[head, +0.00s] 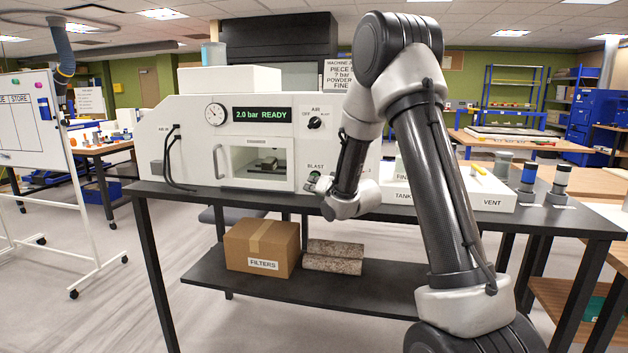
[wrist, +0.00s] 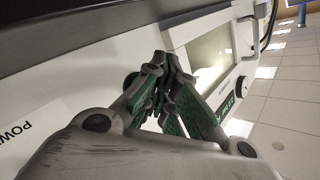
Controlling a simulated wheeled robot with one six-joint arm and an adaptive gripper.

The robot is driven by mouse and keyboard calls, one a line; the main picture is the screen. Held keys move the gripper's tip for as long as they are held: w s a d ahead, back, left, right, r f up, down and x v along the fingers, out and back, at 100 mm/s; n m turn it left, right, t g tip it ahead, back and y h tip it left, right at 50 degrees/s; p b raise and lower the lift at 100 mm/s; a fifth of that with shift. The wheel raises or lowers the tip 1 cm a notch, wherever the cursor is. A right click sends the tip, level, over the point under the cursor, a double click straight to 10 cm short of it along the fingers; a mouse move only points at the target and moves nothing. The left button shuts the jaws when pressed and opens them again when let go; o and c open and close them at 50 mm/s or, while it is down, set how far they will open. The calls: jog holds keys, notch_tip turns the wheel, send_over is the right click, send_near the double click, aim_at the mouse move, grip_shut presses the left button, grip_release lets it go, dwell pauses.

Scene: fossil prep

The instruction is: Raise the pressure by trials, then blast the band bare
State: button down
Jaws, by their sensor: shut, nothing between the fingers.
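The white blast cabinet (head: 190,150) stands on the dark bench. Its green display (head: 262,115) reads "2.0 bar READY", with a round pressure gauge (head: 215,114) to its left. The black AIR knob (head: 314,123) is at the right. A small piece (head: 268,163) lies behind the window of the shut door (head: 243,181). My gripper (head: 314,183) is at the cabinet front by the BLAST label, right of the door. In the wrist view its fingers (wrist: 166,62) are shut and empty, by a dark round part (wrist: 129,80); contact is unclear.
A sign (head: 337,76) above shows "? bar" and "POWDER FINE". A FILTERS box (head: 262,245) and a speckled block (head: 334,257) lie on the lower shelf.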

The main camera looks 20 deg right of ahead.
jog(key=shift+s+a, duration=0.4)
jog(key=shift+s, duration=0.15)
jog(key=s+a, duration=0.1)
jog(key=s, duration=0.1)
jog(key=s+a, duration=0.1)
jog(key=s, duration=0.1)
jog(key=shift+a, duration=0.4)
dwell(0.3)
jog(key=s+d+r+n+g+h, duration=0.1)
jog(key=s+g, duration=0.5)
jog(key=s, duration=1.4)
jog(key=s+d+r+n+g+h, duration=0.2)
jog(key=s+d+r+n+g, duration=0.2)
jog(key=s, duration=1.7)
jog(key=shift+d+r+g, duration=0.35)
jog(key=shift+r+g, duration=0.2)
jog(key=shift+g, duration=0.35)
